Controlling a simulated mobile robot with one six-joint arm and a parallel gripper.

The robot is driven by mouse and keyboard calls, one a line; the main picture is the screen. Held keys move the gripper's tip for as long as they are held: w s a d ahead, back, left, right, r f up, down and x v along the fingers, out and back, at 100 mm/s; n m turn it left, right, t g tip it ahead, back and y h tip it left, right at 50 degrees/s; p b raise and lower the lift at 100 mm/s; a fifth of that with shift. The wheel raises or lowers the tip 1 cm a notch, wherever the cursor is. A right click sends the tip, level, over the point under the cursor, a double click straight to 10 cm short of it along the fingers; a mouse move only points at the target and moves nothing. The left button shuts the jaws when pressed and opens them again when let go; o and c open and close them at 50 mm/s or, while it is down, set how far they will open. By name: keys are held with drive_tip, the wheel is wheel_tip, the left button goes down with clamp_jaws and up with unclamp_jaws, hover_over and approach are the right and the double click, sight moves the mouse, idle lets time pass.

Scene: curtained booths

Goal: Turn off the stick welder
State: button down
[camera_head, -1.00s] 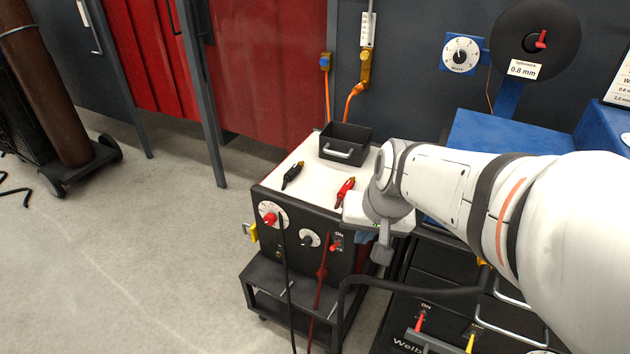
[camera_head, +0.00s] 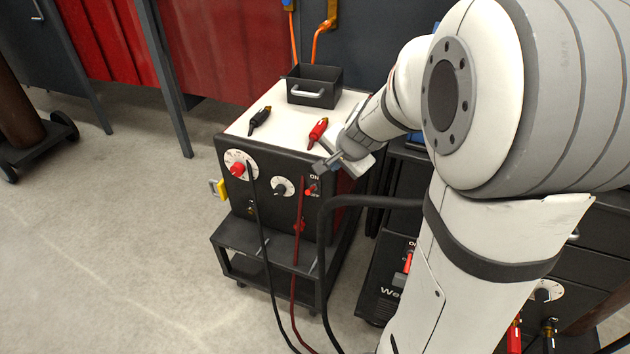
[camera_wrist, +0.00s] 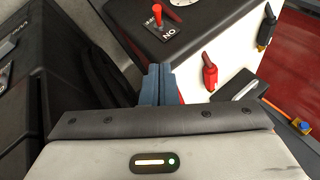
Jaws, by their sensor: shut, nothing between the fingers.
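The stick welder (camera_head: 270,185) is a dark box with a white top, standing on a low cart. Its small red switch (camera_head: 311,188) is on the front panel's right side, between ON and OFF words. My gripper (camera_head: 322,166) is beside the front right top edge of the welder, just above the switch in the head view. In the wrist view its blue-grey fingers (camera_wrist: 157,84) are together and empty, apart from the lever.
Black (camera_head: 259,118) and red (camera_head: 318,131) cable plugs and an open black bin (camera_head: 313,88) are on the welder's top. Cables hang in front of the panel. Another dark machine with a red switch (camera_head: 408,262) stands at lower right.

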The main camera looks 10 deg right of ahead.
drive_tip(key=b, duration=0.4)
approach(312, 189)
drive_tip(key=w+d+f, duration=0.2)
drive_tip(key=w, duration=0.1)
drive_tip(key=shift+w+a+f+b, duration=0.15)
drive_tip(key=shift+a+f+b, duration=0.25)
drive_tip(key=shift+a+f, duration=0.8)
drive_tip(key=shift+f, duration=0.2)
